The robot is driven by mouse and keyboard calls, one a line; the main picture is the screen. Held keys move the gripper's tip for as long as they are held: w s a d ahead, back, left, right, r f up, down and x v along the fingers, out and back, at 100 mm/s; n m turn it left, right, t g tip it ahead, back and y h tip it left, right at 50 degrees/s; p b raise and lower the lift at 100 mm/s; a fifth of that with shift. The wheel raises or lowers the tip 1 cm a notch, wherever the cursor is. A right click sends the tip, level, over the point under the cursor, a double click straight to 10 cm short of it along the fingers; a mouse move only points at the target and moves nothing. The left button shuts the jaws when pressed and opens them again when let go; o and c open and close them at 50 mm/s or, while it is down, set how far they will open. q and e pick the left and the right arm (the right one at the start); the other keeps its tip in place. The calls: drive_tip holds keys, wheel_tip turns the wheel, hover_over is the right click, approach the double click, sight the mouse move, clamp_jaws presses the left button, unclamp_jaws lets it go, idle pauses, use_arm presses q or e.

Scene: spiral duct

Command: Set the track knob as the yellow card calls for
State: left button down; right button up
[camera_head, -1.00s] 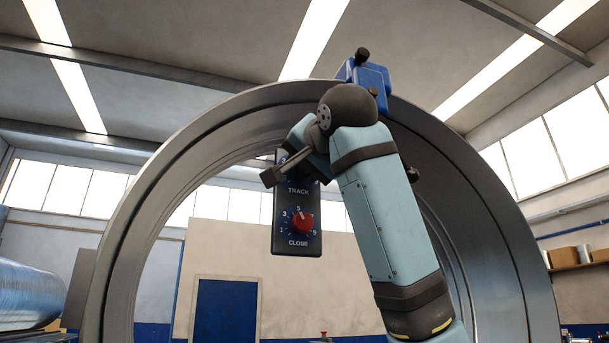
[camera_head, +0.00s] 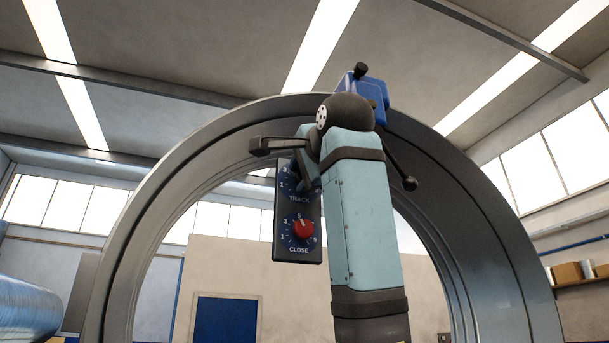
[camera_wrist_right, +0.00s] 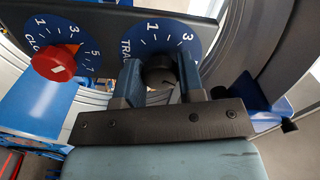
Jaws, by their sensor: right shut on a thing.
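A dark control panel (camera_head: 285,255) hangs inside the big ring. It carries a blue TRACK dial (camera_head: 286,180) above a blue CLOSE dial with a red knob (camera_head: 303,229). In the right wrist view the black track knob (camera_wrist_right: 158,72) sits between the blue fingers of my right gripper (camera_wrist_right: 160,78), which is shut on it. The red knob also shows there (camera_wrist_right: 58,63). In the head view my right arm and gripper cover most of the TRACK dial, so its pointer and upper numbers are hidden. The yellow card and my left gripper are not in view.
A large grey metal ring (camera_head: 150,190) surrounds the panel. A blue block with a black knob (camera_head: 372,85) sits on its top. A black ball-ended lever (camera_head: 408,183) sticks out to the right of my wrist. Shiny duct (camera_head: 28,305) lies at the left.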

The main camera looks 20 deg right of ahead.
idle(0.3)
drive_tip(key=o, duration=0.9)
drive_tip(key=shift+s, duration=0.1)
drive_tip(key=s+b, duration=0.1)
drive_tip(key=s, duration=0.5)
drive_tip(key=s+b, duration=0.2)
drive_tip(key=s, duration=0.5)
drive_tip(key=shift+s+d, duration=0.2)
drive_tip(key=shift+s, duration=0.1)
